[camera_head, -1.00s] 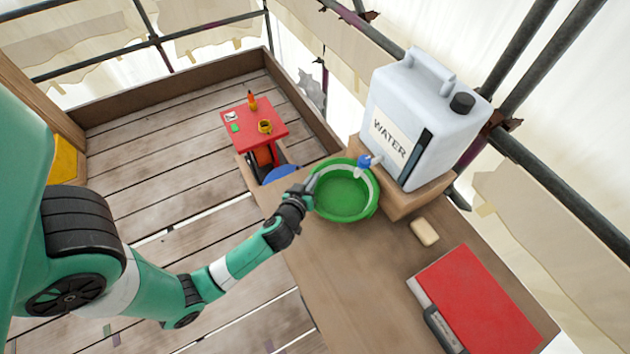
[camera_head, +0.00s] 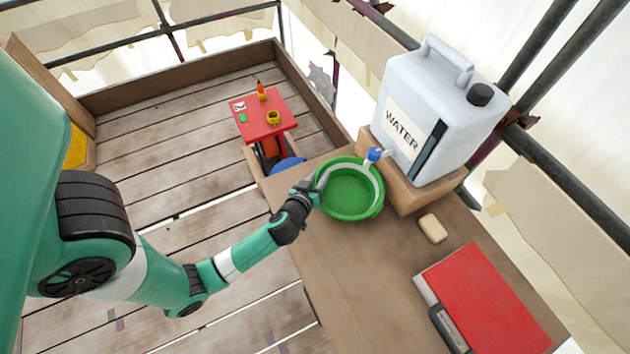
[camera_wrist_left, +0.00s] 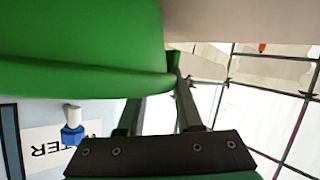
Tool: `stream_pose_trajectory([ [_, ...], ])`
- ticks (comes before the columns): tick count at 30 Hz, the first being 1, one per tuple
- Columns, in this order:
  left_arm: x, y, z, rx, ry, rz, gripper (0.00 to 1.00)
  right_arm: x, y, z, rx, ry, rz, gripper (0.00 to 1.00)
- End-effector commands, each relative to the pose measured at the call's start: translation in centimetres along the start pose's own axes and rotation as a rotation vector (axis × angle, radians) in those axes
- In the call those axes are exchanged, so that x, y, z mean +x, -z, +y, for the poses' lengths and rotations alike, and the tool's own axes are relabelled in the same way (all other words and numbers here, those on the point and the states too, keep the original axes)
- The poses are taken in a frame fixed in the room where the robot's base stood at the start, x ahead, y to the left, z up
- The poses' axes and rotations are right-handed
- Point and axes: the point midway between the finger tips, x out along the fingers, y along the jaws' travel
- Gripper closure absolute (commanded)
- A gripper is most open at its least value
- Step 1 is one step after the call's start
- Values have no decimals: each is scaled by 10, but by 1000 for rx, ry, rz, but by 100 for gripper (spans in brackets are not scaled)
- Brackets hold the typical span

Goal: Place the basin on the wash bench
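The green basin (camera_head: 349,193) is at the back left part of the wash bench (camera_head: 375,262), just below and in front of the tap (camera_head: 375,155) of the water can. It looks level and empty; I cannot tell whether its base touches the bench. My left gripper (camera_head: 311,192) is at the basin's left rim. In the left wrist view, the basin (camera_wrist_left: 80,45) fills the upper left, and the fingers (camera_wrist_left: 165,100) straddle its rim, closed on it. The basin hides part of one finger. My right gripper is not in view.
The white water can (camera_head: 435,115) stands on a wooden block (camera_head: 408,190) right behind the basin. A soap bar (camera_head: 433,228) and a red case (camera_head: 485,300) lie on the bench to the right. A small red table (camera_head: 262,122) stands beyond the bench. Bare bench lies in front.

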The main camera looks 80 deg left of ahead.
Motion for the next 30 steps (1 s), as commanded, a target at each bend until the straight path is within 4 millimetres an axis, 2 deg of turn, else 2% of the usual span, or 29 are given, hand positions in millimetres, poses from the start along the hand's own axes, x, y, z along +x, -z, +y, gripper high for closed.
stream_pose_trajectory([
  [5, -26, 1, 1, 3, -4, -2, 66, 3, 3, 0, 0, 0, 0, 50],
  [11, -76, 1, 2, 5, -8, -2, 66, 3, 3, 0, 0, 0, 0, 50],
  [14, -99, 3, 2, 7, -7, -3, 66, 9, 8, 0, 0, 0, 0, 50],
  [15, -105, 9, 4, 5, -2, -4, 66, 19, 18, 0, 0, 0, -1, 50],
  [22, -117, 8, 3, 3, 5, -4, 66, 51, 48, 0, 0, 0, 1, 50],
  [30, -121, 2, 0, 1, 0, 0, 66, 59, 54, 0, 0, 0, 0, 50],
])
